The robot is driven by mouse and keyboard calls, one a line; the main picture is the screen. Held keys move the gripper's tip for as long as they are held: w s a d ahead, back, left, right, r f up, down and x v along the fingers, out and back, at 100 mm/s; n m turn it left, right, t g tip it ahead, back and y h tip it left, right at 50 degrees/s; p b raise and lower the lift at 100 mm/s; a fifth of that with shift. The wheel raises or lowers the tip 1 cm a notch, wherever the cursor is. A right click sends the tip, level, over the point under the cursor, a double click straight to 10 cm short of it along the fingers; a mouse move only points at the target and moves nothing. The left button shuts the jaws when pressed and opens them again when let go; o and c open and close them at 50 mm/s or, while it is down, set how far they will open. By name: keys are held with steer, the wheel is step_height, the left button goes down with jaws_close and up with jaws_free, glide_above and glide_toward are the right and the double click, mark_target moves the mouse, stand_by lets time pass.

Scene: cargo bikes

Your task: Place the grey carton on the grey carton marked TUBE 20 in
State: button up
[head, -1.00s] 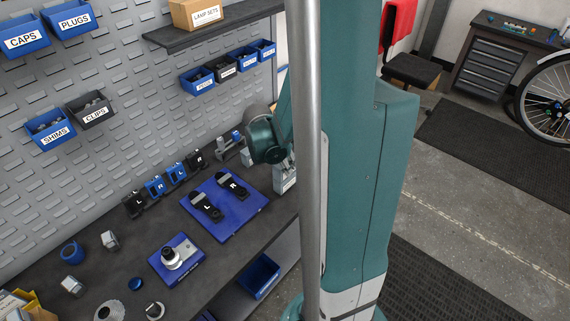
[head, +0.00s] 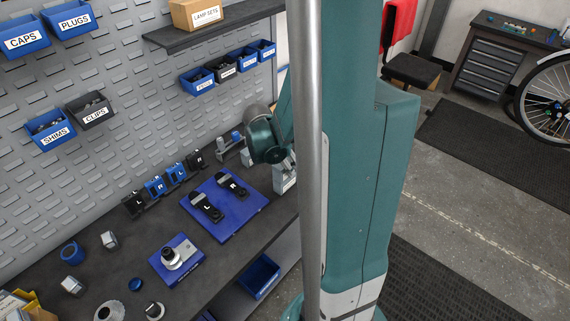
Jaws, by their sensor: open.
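My own teal column and arm fill the middle of the head view, and a rounded arm joint hangs over the bench's right end. My gripper cannot be made out; it is hidden or outside the view. A pale grey boxy thing (head: 284,183) shows at the bench's right end, just below that joint and partly hidden by my column. I cannot tell whether it is a grey carton. No TUBE 20 in marking can be read.
The dark bench (head: 128,262) holds a blue mat (head: 232,222) with two black pedals, a blue block (head: 187,272) with a metal part, and several small parts. A shelf (head: 208,34) bears a LAMP SETS box (head: 196,14). A bicycle wheel (head: 549,104) stands at right.

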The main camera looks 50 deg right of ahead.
steer(key=shift+p+v, duration=0.55)
steer(key=shift+v, duration=5.4)
steer(key=shift+a, duration=0.1)
steer(key=s+a+r+m+t+y, duration=0.1)
steer(key=a+r+m, duration=0.3)
steer(key=a, duration=0.6)
steer(key=s+a+r+m+t+y, duration=0.1)
steer(key=a+r+m+t+y, duration=0.1)
steer(key=a+m, duration=0.6)
steer(key=s+a+r+m+t+y, duration=0.1)
steer(key=a+r+m+t, duration=0.3)
steer(key=a, duration=0.9)
step_height(320, 180, up, 2)
steer(key=shift+r+m, duration=0.2)
steer(key=shift+m, duration=0.8)
